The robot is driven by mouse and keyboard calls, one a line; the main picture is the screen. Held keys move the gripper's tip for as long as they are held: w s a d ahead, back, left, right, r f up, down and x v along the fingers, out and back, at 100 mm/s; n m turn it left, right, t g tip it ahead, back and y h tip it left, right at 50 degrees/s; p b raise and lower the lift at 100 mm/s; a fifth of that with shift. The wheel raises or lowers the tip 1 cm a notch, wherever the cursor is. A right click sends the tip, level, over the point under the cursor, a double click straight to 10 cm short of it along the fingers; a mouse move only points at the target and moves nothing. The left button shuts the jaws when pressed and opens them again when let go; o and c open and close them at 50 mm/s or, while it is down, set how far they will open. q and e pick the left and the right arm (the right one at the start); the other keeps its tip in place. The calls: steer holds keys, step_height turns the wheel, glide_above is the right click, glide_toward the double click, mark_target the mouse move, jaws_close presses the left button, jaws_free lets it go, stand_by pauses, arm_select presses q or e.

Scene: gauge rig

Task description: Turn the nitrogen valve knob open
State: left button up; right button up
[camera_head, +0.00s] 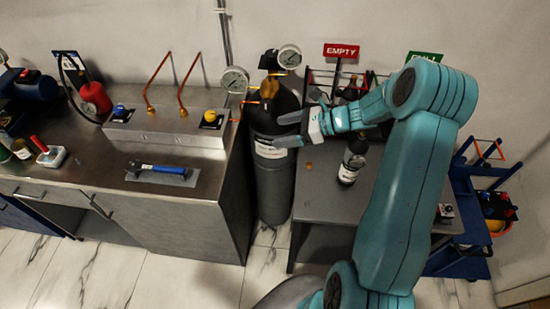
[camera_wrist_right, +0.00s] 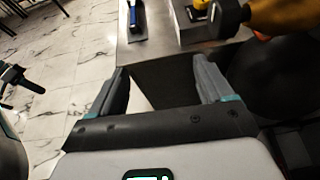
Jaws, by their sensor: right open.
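The tall dark gas cylinder (camera_head: 273,182) stands upright between the steel bench and the grey table. Its brass valve (camera_head: 269,89) with a black knob (camera_head: 268,61) on top is at the cylinder's head, next to two round gauges. In the right wrist view the black knob (camera_wrist_right: 229,17) and brass body (camera_wrist_right: 284,14) show at the top right. My right gripper (camera_head: 288,130) is open, its fingers pointing left in front of the cylinder's upper body, below the valve. Nothing is between its fingers in the right wrist view (camera_wrist_right: 162,72). My left gripper is not seen.
The steel bench (camera_head: 100,168) holds a panel (camera_head: 165,126) with a yellow knob (camera_head: 210,116) and a blue knob (camera_head: 119,109), and a blue-handled hammer (camera_head: 160,168). A small bottle (camera_head: 352,160) stands on the grey table (camera_head: 315,205), under my right arm. A red EMPTY sign (camera_head: 341,51) is behind.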

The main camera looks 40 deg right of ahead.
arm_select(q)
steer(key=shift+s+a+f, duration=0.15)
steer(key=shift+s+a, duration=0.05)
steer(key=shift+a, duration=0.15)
arm_select(e)
steer(key=s+a+f+n+g, duration=0.1)
steer(key=a+f+g, duration=0.1)
steer(key=a+f, duration=0.3)
steer(key=shift+n, duration=0.4)
steer(key=shift+f, duration=0.1)
